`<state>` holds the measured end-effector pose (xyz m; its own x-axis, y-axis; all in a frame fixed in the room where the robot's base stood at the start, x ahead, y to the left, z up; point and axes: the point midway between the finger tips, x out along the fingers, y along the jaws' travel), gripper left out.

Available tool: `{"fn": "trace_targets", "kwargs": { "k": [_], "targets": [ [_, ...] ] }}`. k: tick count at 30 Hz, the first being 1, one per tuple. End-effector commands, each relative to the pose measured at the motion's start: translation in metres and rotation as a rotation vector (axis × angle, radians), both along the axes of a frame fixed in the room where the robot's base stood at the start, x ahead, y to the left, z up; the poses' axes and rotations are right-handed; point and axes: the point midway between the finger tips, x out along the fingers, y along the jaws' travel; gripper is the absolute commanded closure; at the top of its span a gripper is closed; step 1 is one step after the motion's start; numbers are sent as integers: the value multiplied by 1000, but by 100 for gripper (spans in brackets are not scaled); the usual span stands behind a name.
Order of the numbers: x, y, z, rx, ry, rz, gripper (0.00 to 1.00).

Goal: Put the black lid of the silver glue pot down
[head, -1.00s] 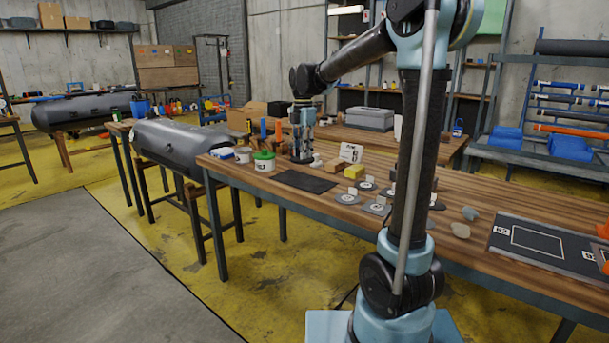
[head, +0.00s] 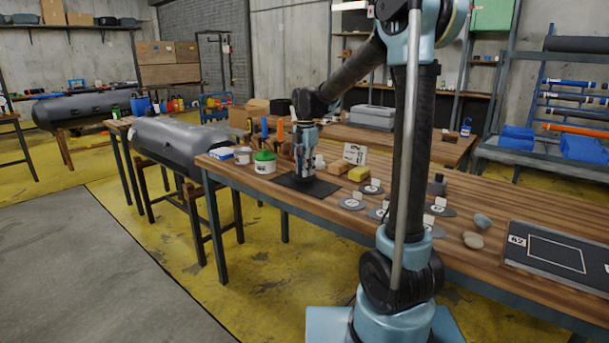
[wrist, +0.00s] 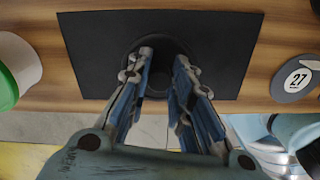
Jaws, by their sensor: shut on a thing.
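My gripper (head: 305,177) points down over the dark rectangular mat (head: 285,183) on the workbench. In the wrist view, my gripper (wrist: 160,66) is shut on the black lid (wrist: 160,82), a dark round shape between and around the fingertips. The lid is over the mat (wrist: 90,50), dark on dark, so I cannot tell whether it touches the mat. The silver glue pot cannot be made out clearly; my gripper covers part of the bench behind.
A white tub with a green lid (head: 264,162) stands left of the mat. Tools stand behind. The bench's front edge is close to the mat.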

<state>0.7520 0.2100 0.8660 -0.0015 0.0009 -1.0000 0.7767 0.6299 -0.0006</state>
Motion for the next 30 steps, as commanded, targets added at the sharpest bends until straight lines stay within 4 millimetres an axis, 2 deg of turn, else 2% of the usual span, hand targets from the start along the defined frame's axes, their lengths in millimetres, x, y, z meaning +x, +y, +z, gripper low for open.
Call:
{"fn": "trace_targets", "kwargs": {
  "k": [5, 16, 17, 19, 30],
  "targets": [
    [0, 0, -18, 0, 0, -1, 94],
    [0, 0, -22, 0, 0, 0, 94],
    [0, 0, -22, 0, 0, 0, 78],
    [0, 0, -22, 0, 0, 0, 62],
    [0, 0, -20, 0, 0, 0, 60]
  ]
}}
